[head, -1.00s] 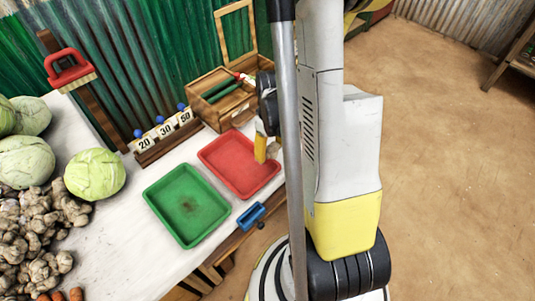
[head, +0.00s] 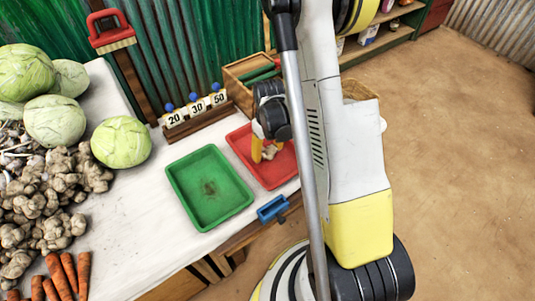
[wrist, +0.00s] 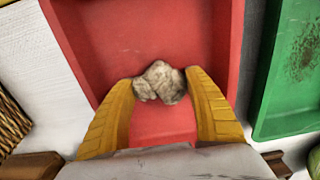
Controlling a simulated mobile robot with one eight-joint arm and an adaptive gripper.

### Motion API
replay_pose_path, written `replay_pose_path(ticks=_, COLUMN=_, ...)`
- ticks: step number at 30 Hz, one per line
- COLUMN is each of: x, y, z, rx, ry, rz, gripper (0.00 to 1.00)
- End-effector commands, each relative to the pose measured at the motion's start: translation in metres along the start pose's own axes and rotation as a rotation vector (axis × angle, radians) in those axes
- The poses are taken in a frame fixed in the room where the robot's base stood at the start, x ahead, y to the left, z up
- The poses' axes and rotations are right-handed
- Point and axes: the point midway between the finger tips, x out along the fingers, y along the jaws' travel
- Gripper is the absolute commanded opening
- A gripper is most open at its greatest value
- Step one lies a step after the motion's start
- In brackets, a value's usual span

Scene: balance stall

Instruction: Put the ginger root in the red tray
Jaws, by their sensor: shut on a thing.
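The ginger root (wrist: 160,84) is pale brown and knobbly, and sits between the yellow fingertips of my gripper (wrist: 163,88) in the wrist view. The gripper is shut on it. The red tray (wrist: 90,25) lies beneath them and is otherwise empty where it shows. In the head view my gripper (head: 262,150) points down within the outline of the red tray (head: 270,179), with the ginger root (head: 270,152) at its tips. I cannot tell whether the root touches the tray floor. My arm hides the tray's right part.
An empty green tray (head: 208,189) stands left of the red one. A weight rack (head: 195,122) and a wooden box (head: 240,92) stand behind. Cabbages (head: 121,142), a ginger pile (head: 40,195) and carrots (head: 62,274) lie at left. A blue handle (head: 272,208) is on the table's front edge.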

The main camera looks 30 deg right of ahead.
Motion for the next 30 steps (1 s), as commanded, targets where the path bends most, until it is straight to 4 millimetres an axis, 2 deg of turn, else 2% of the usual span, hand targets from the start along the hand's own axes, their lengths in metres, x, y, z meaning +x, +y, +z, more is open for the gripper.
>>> replay_pose_path(ticks=10, x=0.004, y=0.000, z=0.000, rx=0.000, ry=0.000, rz=0.000, gripper=0.32)
replay_pose_path(ticks=11, x=0.004, y=0.000, z=0.000, rx=0.000, ry=0.000, rz=0.000, gripper=0.65)
replay_pose_path(ticks=12, x=0.003, y=0.000, z=0.000, rx=0.000, ry=0.000, rz=0.000, gripper=0.77)
replay_pose_path(ticks=13, x=0.003, y=0.000, z=0.000, rx=0.000, ry=0.000, rz=0.000, gripper=0.84)
replay_pose_path(ticks=24, x=-0.002, y=0.000, z=0.000, rx=0.000, ry=0.000, rz=0.000, gripper=0.84)
replay_pose_path(ticks=26, x=-0.010, y=0.000, z=0.000, rx=0.000, ry=0.000, rz=0.000, gripper=0.84)
replay_pose_path(ticks=30, x=-0.040, y=0.000, z=0.001, rx=0.000, ry=0.000, rz=0.000, gripper=0.84)
